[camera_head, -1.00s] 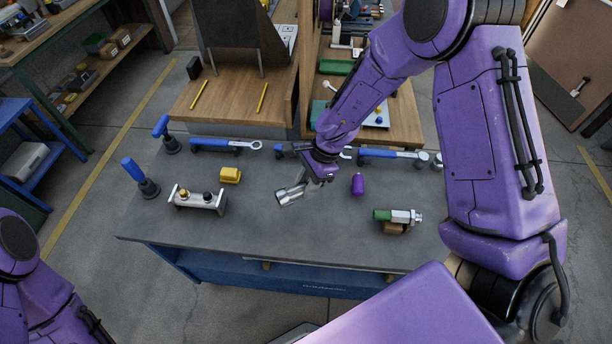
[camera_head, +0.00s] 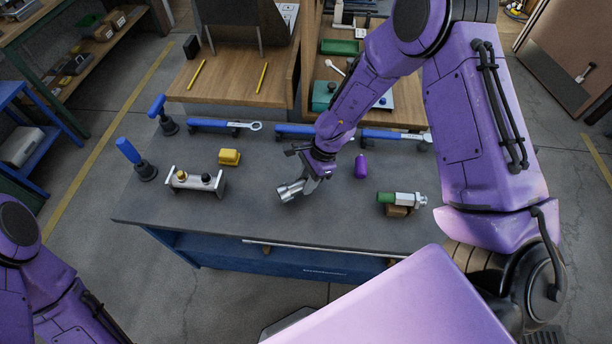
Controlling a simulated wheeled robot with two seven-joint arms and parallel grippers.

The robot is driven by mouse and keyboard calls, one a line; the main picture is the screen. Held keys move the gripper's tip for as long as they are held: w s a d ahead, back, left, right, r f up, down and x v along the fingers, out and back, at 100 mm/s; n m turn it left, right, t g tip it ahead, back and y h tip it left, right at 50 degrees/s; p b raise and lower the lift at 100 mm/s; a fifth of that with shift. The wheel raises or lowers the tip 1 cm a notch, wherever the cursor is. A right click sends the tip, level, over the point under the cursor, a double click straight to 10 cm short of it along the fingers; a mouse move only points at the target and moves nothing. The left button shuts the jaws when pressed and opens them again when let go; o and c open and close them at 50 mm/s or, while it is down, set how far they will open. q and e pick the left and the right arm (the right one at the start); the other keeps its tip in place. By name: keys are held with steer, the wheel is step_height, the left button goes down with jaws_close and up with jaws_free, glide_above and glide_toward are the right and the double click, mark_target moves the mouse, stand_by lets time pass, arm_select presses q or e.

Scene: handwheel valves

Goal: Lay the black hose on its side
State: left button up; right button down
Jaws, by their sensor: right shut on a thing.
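My right gripper (camera_head: 306,186) is over the middle of the grey workbench (camera_head: 262,220). It is shut on a silvery cylindrical piece (camera_head: 288,192), which lies tilted or nearly level with its end pointing left. I cannot tell whether it touches the bench top. No black hose can be made out clearly; the held piece may be its metal end, with the rest hidden by the gripper. My left arm shows at the lower left, but its gripper is out of view.
A purple cylinder (camera_head: 361,166) and a green-ended fitting (camera_head: 401,199) stand to the right. Blue wrenches (camera_head: 222,125) lie at the back. The front-middle bench top is clear.

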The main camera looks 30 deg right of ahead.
steer(key=shift+f, duration=0.5)
steer(key=shift+f, duration=0.35)
steer(key=c, duration=0.6)
jaws_free()
steer(key=o, duration=0.6)
steer(key=shift+c, duration=0.2)
steer(key=shift+r, duration=0.1)
step_height(320, 180, up, 7)
steer(key=p, duration=0.7)
